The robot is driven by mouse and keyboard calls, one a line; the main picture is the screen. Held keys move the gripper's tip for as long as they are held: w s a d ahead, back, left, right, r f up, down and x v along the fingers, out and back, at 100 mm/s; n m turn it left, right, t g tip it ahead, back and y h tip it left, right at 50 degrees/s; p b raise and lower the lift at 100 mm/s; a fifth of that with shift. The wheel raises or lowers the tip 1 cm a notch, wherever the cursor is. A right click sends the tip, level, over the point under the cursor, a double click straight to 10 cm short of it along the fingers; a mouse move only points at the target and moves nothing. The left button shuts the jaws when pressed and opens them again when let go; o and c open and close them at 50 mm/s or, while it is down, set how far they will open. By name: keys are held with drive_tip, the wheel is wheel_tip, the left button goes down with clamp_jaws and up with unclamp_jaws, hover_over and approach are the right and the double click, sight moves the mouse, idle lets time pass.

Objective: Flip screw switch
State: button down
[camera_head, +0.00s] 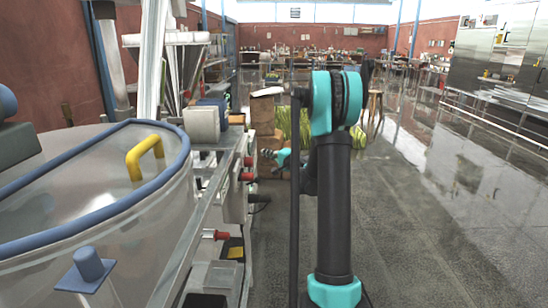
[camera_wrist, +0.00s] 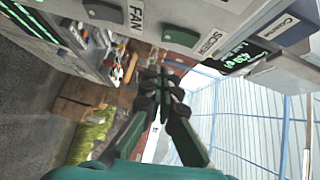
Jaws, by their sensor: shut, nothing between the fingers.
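In the wrist view, a grey panel face carries the label "SCREW" (camera_wrist: 212,42). Just left of that label is a dark green rocker switch (camera_wrist: 180,36). My gripper (camera_wrist: 167,76) is shut and empty, with its dark fingertips below the switch in the picture. I see no clear contact between them, and the exact distance is hard to tell. In the head view, my gripper (camera_head: 268,154) is small and partly behind my arm, to the right of the machine's side. The switch cannot be made out in the head view.
A similar switch (camera_wrist: 103,10) beside "FAN" and a blue-grey "Computer" box (camera_wrist: 285,28) flank the screw switch. A green-lit display (camera_wrist: 235,60) is close by. In the head view, red knobs (camera_head: 247,176) stick out from the machine. The floor on the right is open.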

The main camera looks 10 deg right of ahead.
sight(249, 149)
drive_tip(key=shift+w+a+f, duration=0.1)
drive_tip(key=shift+w+a, duration=0.1)
drive_tip(key=shift+a, duration=0.45)
drive_tip(key=shift+w+a+f, duration=0.1)
drive_tip(key=shift+w+a, duration=0.15)
drive_tip(key=shift+a, duration=0.45)
drive_tip(key=shift+w+a+f, duration=0.1)
drive_tip(key=shift+w+a, duration=0.1)
drive_tip(key=shift+a, duration=0.45)
